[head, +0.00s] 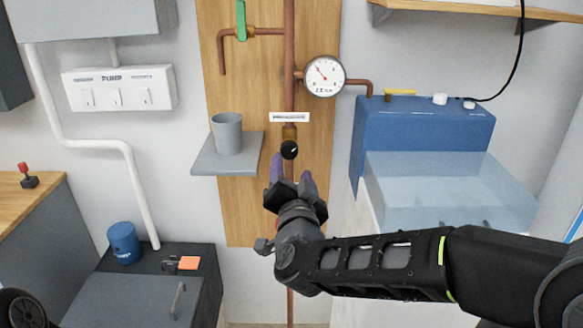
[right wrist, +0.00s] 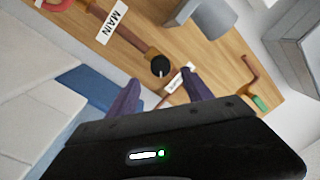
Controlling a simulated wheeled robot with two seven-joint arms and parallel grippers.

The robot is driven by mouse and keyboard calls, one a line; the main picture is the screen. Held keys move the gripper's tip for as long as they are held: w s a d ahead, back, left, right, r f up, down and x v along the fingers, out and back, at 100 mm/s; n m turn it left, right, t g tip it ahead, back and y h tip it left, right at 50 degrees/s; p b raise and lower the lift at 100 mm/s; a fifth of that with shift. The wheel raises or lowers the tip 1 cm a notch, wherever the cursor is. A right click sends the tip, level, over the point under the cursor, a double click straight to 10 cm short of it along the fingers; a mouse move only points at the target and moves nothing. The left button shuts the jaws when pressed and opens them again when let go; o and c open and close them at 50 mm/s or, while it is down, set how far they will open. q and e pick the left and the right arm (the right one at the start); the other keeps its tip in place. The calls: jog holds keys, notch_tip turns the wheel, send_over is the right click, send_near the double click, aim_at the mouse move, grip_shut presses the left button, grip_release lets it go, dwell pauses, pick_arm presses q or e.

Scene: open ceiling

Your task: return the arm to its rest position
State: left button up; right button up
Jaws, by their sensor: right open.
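My right arm (head: 385,264) reaches in from the right across the lower middle of the head view. My right gripper (head: 292,171) has its purple fingers pointing up at the wooden pipe board. It is open, with nothing seen between the fingers. A black round knob (head: 289,149) on the copper pipe lies just beyond the fingertips in the picture. In the right wrist view the gripper (right wrist: 160,92) shows two spread fingers, with the knob (right wrist: 160,66) beyond the gap. I cannot tell the exact distance between them. My left gripper is not in view.
The wooden board (head: 322,150) carries pipes, a gauge (head: 324,76) and a green-handled valve (head: 241,20). A grey cup (head: 227,133) stands on a small shelf (head: 215,167) left of the gripper. A blue tank (head: 425,125) with a pale clear box (head: 450,190) stands right, behind my arm.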

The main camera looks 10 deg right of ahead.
jog(key=s+a+f+n+g+y, duration=0.2)
jog(key=a+f+n, duration=0.15)
jog(key=f, duration=0.55)
jog(key=s+a+f+n+g+y, duration=0.1)
jog(key=a+f+n+g+y, duration=0.2)
jog(key=f, duration=0.5)
jog(key=s+a+f+n+g+y, duration=0.1)
jog(key=s+a+f+g+y, duration=0.1)
jog(key=a+f, duration=0.5)
jog(key=s+d+f+g, duration=0.3)
jog(key=s+f+g, duration=0.2)
jog(key=s+f, duration=0.95)
jog(key=s+d+f+g, duration=0.2)
jog(key=s+f+g, duration=0.3)
jog(key=s+f, duration=0.95)
notch_tip(320, 180, up, 14)
jog(key=w+p, duration=0.2)
jog(key=p, duration=1.2)
jog(key=shift+w+y+p, duration=0.25)
jog(key=shift+y+p, duration=0.15)
jog(key=shift+f, duration=0.2)
jog(key=shift+c, duration=0.2)
